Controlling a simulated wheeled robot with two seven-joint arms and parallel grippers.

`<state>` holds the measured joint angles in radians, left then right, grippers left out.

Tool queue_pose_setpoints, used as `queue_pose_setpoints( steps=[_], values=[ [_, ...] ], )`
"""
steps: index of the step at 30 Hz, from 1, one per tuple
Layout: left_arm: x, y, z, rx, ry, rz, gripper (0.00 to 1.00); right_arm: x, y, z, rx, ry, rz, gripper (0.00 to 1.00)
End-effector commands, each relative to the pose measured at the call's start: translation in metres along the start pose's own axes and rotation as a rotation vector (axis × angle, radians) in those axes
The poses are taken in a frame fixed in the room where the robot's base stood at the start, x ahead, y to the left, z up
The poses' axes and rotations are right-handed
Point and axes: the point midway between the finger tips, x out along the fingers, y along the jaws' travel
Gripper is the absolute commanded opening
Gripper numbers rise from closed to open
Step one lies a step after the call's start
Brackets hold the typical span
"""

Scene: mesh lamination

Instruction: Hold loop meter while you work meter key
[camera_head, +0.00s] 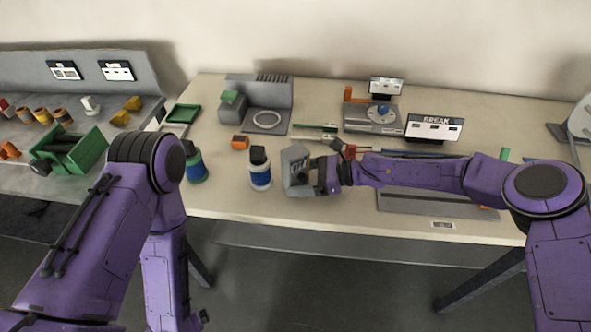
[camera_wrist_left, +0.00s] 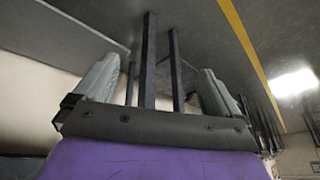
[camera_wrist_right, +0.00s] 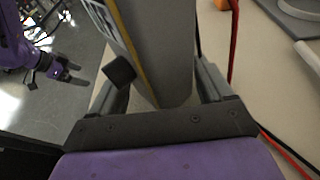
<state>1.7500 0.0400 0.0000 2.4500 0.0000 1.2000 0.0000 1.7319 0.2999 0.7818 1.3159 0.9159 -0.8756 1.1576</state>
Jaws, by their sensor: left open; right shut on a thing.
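The loop meter, a grey box (camera_head: 296,168), stands near the front middle of the table. My right gripper (camera_head: 318,177) is shut on it from the right side. In the right wrist view the meter's grey body (camera_wrist_right: 155,45) is between the two fingers (camera_wrist_right: 165,90). A dark block-like knob (camera_wrist_right: 119,72), possibly the meter key, sticks out from its face beside the left finger. My left gripper (camera_wrist_left: 155,90) is open and empty, hanging low in front of the table. It also shows in the right wrist view (camera_wrist_right: 76,74), apart from the meter.
A white-and-blue bottle (camera_head: 260,172) stands just left of the meter, and a green-and-blue one (camera_head: 194,165) farther left. A small orange block (camera_head: 240,142) lies behind them. A grey machine (camera_head: 262,100) and a BREAK sign (camera_head: 434,127) stand farther back. Red cables (camera_wrist_right: 235,40) run beside the meter.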

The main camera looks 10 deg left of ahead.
Motion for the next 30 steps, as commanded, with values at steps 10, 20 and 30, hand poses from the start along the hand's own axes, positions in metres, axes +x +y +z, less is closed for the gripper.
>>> queue_pose_setpoints(
  steps=[10, 20, 30],
  values=[
    [0.0001, 0.0000, 0.0001, 0.000, 0.000, 0.000, 0.98, -0.0001, 0.0003, -0.0008, 0.000, 0.001, 0.001, 0.51],
    [0.0001, 0.0000, 0.0001, 0.000, 0.000, 0.000, 0.00, 0.0000, 0.0004, -0.0009, 0.000, 0.001, 0.001, 0.51],
    [0.0001, 0.0000, 0.0001, 0.000, 0.000, 0.000, 0.00, 0.0001, 0.0004, -0.0010, 0.000, 0.001, 0.001, 0.51]
  ],
)
